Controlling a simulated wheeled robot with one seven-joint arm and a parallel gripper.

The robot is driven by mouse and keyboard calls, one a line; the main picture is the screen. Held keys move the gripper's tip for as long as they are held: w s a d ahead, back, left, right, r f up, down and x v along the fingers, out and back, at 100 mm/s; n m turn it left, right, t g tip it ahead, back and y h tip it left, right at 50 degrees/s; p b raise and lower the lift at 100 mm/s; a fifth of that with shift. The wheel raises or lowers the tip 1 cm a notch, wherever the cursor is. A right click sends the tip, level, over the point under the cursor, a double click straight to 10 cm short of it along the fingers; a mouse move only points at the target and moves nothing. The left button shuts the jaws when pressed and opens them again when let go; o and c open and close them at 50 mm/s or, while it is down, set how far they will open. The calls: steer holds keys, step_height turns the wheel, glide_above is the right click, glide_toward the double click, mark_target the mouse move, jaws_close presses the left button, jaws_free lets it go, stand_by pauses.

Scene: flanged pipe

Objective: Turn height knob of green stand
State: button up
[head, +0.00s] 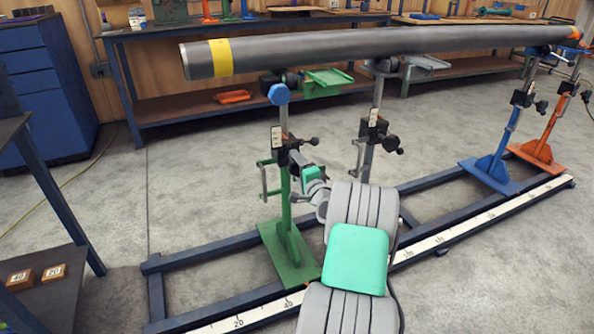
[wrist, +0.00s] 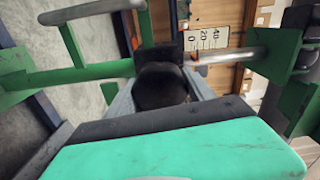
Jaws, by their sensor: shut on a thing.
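The green stand (head: 287,232) stands on the rail frame with its post upright under the near part of the grey pipe (head: 370,48). Its black clamp block and scale plate (head: 276,137) are at mid-post. My gripper (head: 297,157) reaches the stand at that height, and my wrist partly hides the clamp. In the wrist view, the dark round height knob (wrist: 160,86) sits between the fingertips of my gripper (wrist: 163,96), which is shut on it. The knob's far side is hidden. The scale (wrist: 205,41) with 20 and 40 shows sideways behind it.
A grey stand (head: 367,140), a blue stand (head: 492,165) and an orange stand (head: 543,148) stand further right along the rail (head: 425,185). A dark side table (head: 55,280) with two numbered blocks is at left. Open floor lies left of the frame.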

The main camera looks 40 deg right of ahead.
steer(key=shift+f+n+b, duration=0.1)
steer(key=shift+n+b, duration=0.25)
steer(key=shift+n, duration=0.25)
steer(key=shift+n, duration=0.3)
steer(key=o, duration=1.4)
steer(key=shift+c, duration=0.2)
steer(key=p+v, duration=0.1)
steer(key=v, duration=0.6)
steer(key=shift+s+p, duration=0.4)
steer(key=shift+a, duration=0.2)
